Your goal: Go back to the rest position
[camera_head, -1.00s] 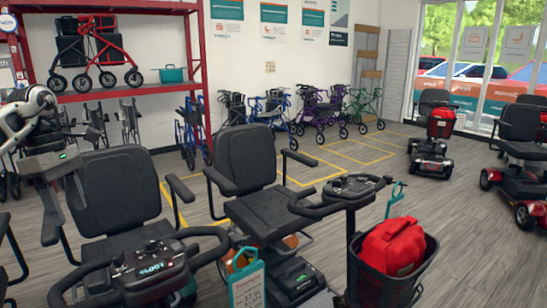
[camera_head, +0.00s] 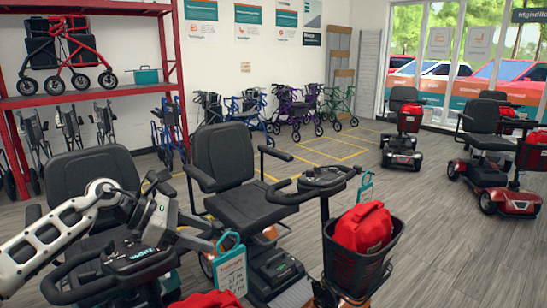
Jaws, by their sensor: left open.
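My left arm comes in from the lower left in the head view. Its dark left gripper (camera_head: 187,213) is open, with nothing seen between its fingers. It overlaps the handlebar area of the nearest scooter (camera_head: 62,268) in the picture; I cannot tell whether it touches. Behind it is that scooter's black seat (camera_head: 88,172). A second scooter (camera_head: 232,165) stands just right of the gripper, with a price tag (camera_head: 229,268) in front of it. My right gripper is not in view.
A red bag (camera_head: 364,228) sits in a black basket (camera_head: 352,262) at right; another red bag (camera_head: 207,300) shows at the bottom edge. A red rack (camera_head: 88,97) stands at left. More scooters (camera_head: 487,150) are at far right. Grey floor (camera_head: 440,245) is open between the rows.

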